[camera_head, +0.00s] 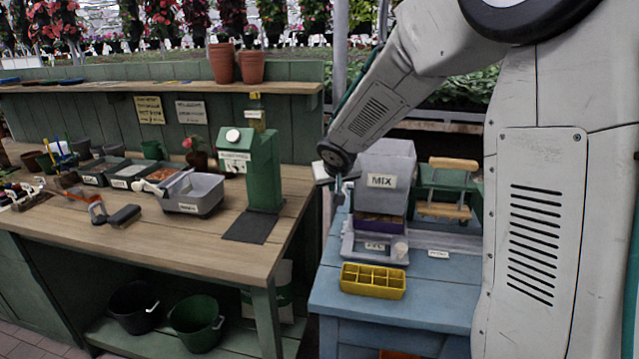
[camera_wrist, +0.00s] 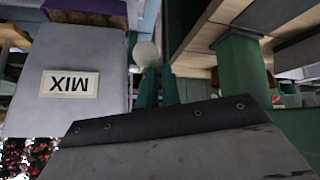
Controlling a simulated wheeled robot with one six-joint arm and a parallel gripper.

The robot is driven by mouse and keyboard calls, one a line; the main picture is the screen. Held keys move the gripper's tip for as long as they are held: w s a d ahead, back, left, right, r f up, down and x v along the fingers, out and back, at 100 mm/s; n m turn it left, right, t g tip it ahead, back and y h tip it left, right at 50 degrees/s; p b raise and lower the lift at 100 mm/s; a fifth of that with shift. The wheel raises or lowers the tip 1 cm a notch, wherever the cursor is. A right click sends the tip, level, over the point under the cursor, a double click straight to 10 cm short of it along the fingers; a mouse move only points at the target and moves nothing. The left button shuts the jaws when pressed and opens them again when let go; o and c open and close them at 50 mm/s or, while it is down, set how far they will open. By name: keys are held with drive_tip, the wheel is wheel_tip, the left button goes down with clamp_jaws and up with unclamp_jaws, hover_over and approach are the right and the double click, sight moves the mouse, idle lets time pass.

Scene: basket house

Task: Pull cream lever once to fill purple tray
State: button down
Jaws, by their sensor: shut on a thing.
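The grey MIX hopper (camera_head: 384,178) stands on the blue bench, and its label appears upside down in the wrist view (camera_wrist: 70,84). The purple tray (camera_head: 379,227) sits under the hopper; its purple side also shows at the top of the wrist view (camera_wrist: 84,12). My gripper (camera_head: 339,190) is beside the hopper's left side. In the wrist view its teal fingers (camera_wrist: 158,88) are closed at the cream lever (camera_wrist: 147,54), whose rounded end shows just beyond them. The lever is hard to make out in the head view.
A yellow divided tray (camera_head: 372,283) lies at the front of the blue bench (camera_head: 440,287). A wooden-handled press-like thing (camera_head: 447,190) stands right of the hopper. A wooden workbench (camera_head: 150,232) with a green dispenser (camera_head: 262,165) and a grey bin (camera_head: 193,195) is to the left, across a narrow gap.

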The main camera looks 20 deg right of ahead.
drive_tip(key=shift+s+f+g, duration=0.15)
drive_tip(key=shift+s+f, duration=0.2)
drive_tip(key=shift+f, duration=0.25)
drive_tip(key=shift+s+f+g, duration=0.15)
drive_tip(key=shift+s+f, duration=0.2)
drive_tip(key=shift+f, duration=0.25)
wheel_tip(320, 180, up, 6)
drive_tip(key=w+a, duration=0.2)
drive_tip(key=s+a+f, duration=0.1)
drive_tip(key=s+a, duration=0.2)
drive_tip(key=s, duration=0.5)
drive_tip(key=shift+a+f, duration=0.3)
